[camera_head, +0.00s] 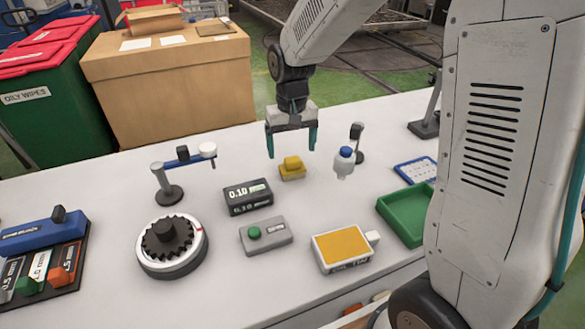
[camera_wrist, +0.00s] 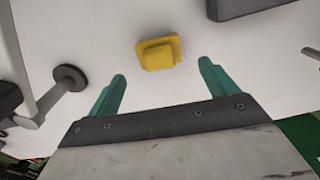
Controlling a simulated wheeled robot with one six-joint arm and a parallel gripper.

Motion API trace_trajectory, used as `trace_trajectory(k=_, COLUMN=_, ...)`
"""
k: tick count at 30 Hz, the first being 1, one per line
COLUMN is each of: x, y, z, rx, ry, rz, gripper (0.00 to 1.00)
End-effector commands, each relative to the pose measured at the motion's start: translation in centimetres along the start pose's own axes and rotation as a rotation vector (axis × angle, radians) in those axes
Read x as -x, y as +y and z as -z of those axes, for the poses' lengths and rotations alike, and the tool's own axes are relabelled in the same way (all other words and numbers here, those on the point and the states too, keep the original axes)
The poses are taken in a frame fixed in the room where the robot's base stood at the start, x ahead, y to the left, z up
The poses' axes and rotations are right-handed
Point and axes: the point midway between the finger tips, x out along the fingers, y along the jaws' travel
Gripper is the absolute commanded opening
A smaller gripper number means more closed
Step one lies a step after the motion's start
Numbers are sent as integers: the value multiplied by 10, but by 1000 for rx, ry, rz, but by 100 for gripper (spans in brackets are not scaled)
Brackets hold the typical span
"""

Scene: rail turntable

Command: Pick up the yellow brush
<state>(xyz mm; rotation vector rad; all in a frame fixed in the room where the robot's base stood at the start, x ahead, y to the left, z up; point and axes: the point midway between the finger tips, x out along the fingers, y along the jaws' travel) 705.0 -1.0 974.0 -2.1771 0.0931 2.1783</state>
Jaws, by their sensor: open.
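The yellow brush (camera_head: 292,168) is a small block with a raised grip, lying on the white table near the middle. It also shows in the wrist view (camera_wrist: 159,53), just beyond my fingertips and roughly centred between them. My gripper (camera_head: 291,152) has two teal fingers, open and empty, pointing down above and slightly behind the brush. In the wrist view, my gripper (camera_wrist: 162,68) shows both fingers apart, with nothing between them. I cannot tell the exact height of the fingertips above the table.
A dark 0.10 block (camera_head: 248,197) lies front left of the brush. A blue-capped bottle (camera_head: 344,163) on a stand is to its right. A grey button box (camera_head: 265,235), a yellow-topped box (camera_head: 343,247), a round geared turntable (camera_head: 172,246) and a green tray (camera_head: 405,212) stand nearby.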

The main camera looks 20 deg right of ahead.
Motion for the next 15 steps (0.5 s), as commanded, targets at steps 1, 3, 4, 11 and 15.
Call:
trace_trajectory(k=1, x=-6, y=0, z=0, rx=0, ry=-2, rz=0, gripper=85)
trace_trajectory(k=3, x=-14, y=0, z=-1, rx=0, ry=-2, rz=0, gripper=85)
trace_trajectory(k=4, x=-18, y=0, z=-1, rx=0, ry=-3, rz=0, gripper=85)
trace_trajectory(k=11, x=-51, y=-1, z=0, rx=0, ry=-2, rz=0, gripper=85)
trace_trajectory(k=15, x=-58, y=-1, z=0, rx=0, ry=0, rz=0, gripper=85)
